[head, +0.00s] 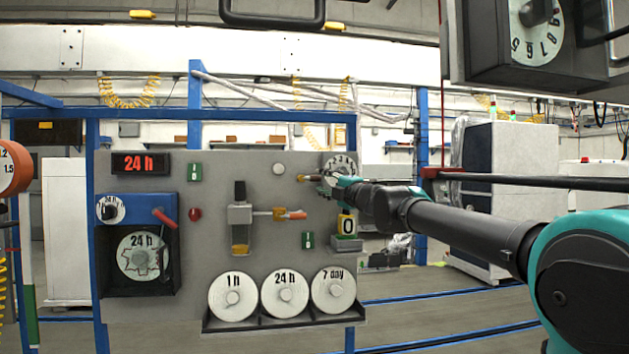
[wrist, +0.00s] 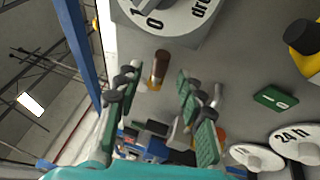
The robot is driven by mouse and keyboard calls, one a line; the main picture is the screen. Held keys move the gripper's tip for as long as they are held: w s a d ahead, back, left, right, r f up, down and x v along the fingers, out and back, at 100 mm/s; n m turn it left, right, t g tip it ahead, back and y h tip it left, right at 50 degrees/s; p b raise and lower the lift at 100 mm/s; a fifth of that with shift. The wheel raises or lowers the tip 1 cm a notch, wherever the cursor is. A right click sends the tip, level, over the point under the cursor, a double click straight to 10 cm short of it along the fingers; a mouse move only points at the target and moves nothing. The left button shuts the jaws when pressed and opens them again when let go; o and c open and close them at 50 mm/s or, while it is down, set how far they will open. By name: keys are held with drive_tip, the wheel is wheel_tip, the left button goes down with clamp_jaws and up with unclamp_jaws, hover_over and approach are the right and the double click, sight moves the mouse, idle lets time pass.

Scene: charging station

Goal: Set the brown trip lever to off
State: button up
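A short brown cylinder with a paler end, which looks like the brown trip lever (wrist: 158,68), stands out from the grey panel in the wrist view. It lies ahead of my gripper (wrist: 157,92), between the lines of its two green-padded fingers. The fingers are apart with a clear gap; I see no contact with the lever. In the head view my gripper (head: 328,181) is at the panel's upper right, and a small brown piece (head: 307,178) shows just left of it. The lever's base and any off mark cannot be made out.
A numbered dial (wrist: 172,14) on a grey box is close by the lever. On the panel (head: 225,290) are an orange-handled lever (head: 291,214), a yellow counter (head: 347,225), green switches (head: 308,240), a red lever (head: 164,217) and white discs (head: 284,293) on a shelf below.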

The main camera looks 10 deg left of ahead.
sight(316, 179)
drive_tip(key=shift+x, duration=2.55)
drive_tip(key=shift+c, duration=0.3)
drive_tip(key=shift+d, duration=0.1)
clamp_jaws()
